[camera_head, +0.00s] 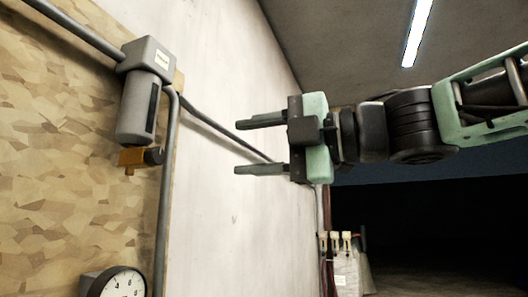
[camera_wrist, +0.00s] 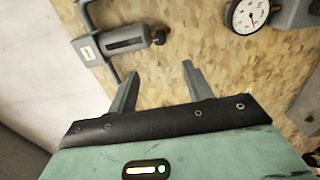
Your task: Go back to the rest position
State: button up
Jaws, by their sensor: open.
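My gripper (camera_head: 240,147) is open and empty, held out in the air to the left from my arm in the head view. Its two fingers are parallel with a clear gap between them. In the wrist view the fingers (camera_wrist: 157,82) point toward the chipboard panel, with nothing between them. The gripper looks apart from the wall and from the fixtures on it.
A grey cylinder unit (camera_head: 138,105) with a brass valve (camera_head: 133,158) hangs on the chipboard panel (camera_head: 60,150), with pipes running from it. A round gauge (camera_head: 120,284) sits below. A pale wall (camera_head: 225,60) lies behind my gripper. A white box (camera_head: 346,268) stands lower right.

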jog(key=shift+s+d, duration=0.25)
jog(key=shift+d, duration=0.4)
jog(key=w+f+m+t+h, duration=0.4)
jog(key=w+f+m, duration=0.2)
jog(key=f+m, duration=0.35)
jog(key=d+f+m+g+h, duration=0.1)
jog(key=d+f+m+h, duration=0.2)
jog(key=f, duration=0.6)
jog(key=d+f+m+h, duration=0.1)
jog(key=f+m+h, duration=0.3)
jog(key=f, duration=0.5)
jog(key=s+d+f+m+g+h, duration=0.2)
jog(key=s+d+f+m+g, duration=0.1)
jog(key=s+f, duration=0.7)
jog(key=s+d+f+m+g+h, duration=0.3)
jog(key=s+d+f+g, duration=0.3)
jog(key=s+f, duration=0.4)
jog(key=shift+s+f+m+g, duration=0.15)
jog(key=shift+s+m+g, duration=0.25)
jog(key=shift+s+m, duration=0.25)
